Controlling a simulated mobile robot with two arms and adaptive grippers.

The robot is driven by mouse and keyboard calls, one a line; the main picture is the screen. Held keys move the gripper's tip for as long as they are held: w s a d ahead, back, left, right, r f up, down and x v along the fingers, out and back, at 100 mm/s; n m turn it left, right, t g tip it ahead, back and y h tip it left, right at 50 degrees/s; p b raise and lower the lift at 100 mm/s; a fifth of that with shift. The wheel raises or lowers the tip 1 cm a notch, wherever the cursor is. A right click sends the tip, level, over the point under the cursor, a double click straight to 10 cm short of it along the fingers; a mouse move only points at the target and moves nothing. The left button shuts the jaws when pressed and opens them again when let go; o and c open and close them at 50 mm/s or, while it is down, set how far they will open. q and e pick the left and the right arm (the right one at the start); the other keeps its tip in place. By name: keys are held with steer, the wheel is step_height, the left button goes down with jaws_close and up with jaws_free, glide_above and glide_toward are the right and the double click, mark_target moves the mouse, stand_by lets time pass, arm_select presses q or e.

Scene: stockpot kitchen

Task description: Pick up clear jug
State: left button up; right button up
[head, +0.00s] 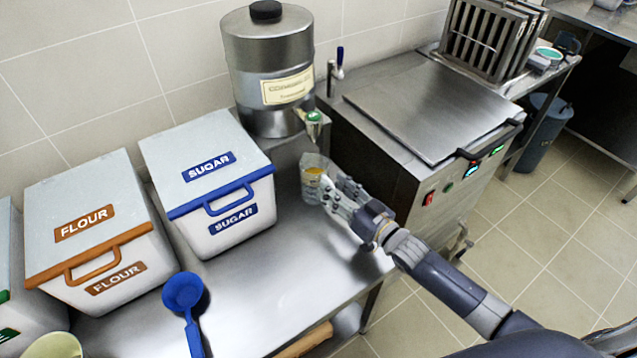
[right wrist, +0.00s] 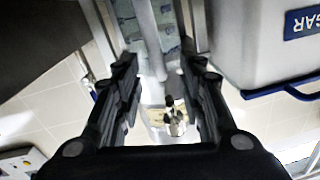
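The clear jug (head: 309,190) stands on the steel counter below the dispenser's tap, with something yellow-orange showing inside. My right gripper (head: 333,190) reaches in from the right and its fingertips are at the jug's near right side. In the right wrist view my right gripper (right wrist: 160,70) has its two dark fingers spread apart, with a clear gap between them. The jug's outline is hard to make out in that view, and I cannot tell whether the fingers touch it. My left gripper is not in view.
The steel dispenser (head: 268,65) with its green tap (head: 314,117) stands just behind the jug. The sugar bin (head: 232,205) is close on the left, with the flour bin (head: 100,230) beyond. A steel fryer (head: 420,110) stands at right. A blue scoop (head: 184,292) lies in front.

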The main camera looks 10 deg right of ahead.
steer(key=shift+x, duration=1.1)
steer(key=shift+s, duration=0.1)
jaws_close()
